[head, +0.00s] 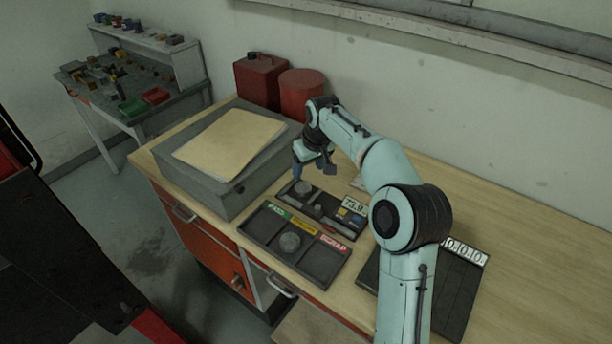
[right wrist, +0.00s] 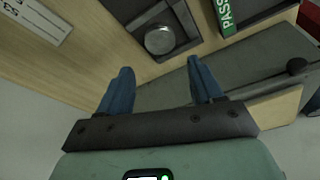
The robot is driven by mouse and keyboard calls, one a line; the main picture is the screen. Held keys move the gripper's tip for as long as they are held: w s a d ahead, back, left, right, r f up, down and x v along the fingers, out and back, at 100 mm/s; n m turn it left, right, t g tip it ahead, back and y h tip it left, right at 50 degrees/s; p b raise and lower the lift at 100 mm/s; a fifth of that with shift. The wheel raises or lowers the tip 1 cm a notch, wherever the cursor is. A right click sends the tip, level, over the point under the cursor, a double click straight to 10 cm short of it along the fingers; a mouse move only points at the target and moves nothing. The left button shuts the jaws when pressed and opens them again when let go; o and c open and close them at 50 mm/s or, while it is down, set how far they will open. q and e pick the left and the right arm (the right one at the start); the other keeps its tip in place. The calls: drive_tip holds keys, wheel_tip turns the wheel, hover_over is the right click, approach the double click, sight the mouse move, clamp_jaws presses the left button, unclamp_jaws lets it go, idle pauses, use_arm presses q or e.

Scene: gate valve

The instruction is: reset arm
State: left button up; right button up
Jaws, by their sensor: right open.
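My right arm comes in from the lower right in the head view. Its gripper (head: 312,170) is open and empty, above the bench beside the grey box. In the right wrist view the two blue fingers (right wrist: 160,80) stand wide apart with nothing between them. A dark measuring device (head: 322,212) with a 73.9 display lies below and right of the gripper. A round metal piece (head: 303,188) is on its left end and also shows in the right wrist view (right wrist: 159,39), beyond the fingertips. My left gripper is not in view.
A grey box (head: 200,182) with a tan top is left. Red containers (head: 262,78) stand behind. A dark numbered tray (head: 462,290) lies right. The far right bench is clear.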

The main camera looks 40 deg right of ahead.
drive_tip(key=shift+v, duration=1.2)
drive_tip(key=shift+f, duration=0.1)
